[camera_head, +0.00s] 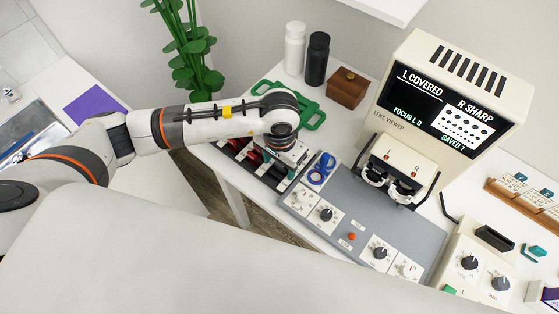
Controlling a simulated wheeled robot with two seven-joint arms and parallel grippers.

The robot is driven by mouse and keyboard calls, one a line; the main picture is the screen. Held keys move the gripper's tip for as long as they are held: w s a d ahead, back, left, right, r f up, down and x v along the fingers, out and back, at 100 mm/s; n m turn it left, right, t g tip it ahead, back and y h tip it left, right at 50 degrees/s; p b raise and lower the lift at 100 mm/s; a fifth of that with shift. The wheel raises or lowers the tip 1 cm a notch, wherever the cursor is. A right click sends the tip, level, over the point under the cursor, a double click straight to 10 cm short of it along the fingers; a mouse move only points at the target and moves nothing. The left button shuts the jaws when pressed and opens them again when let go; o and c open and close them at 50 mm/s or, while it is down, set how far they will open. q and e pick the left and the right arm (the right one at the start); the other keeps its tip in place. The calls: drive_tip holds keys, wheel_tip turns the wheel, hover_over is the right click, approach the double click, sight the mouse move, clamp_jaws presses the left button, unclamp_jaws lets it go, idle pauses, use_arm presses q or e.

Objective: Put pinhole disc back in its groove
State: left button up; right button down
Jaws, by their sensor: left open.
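My left gripper (291,160) points down over the right part of a lens rack (239,156) with grooves. Its fingers are mostly hidden by the wrist; it is open. Dark and red-edged discs (254,157) stand in the rack, left of the gripper. I cannot tell which disc is the pinhole disc, or whether one is between the fingers. The lens viewer (425,48) has two round eyepieces (374,174) low on its front. Its screen (443,112) reads "L COVERED", "R SHARP", "FOCUS L 0" and "SAVED 1". My right gripper is out of view.
Blue rings (321,169) lie just right of the gripper. A grey control panel (345,218) with knobs runs along the front. A green tray (310,111), a brown box (346,88), white (294,48) and black (317,58) bottles stand behind. A plant (192,60) rises at the left.

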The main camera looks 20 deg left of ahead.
use_arm(q)
wheel_tip(320, 180, up, 12)
drive_tip(key=b, duration=0.1)
drive_tip(key=shift+b, duration=0.3)
drive_tip(key=shift+s+f, duration=0.1)
idle(0.6)
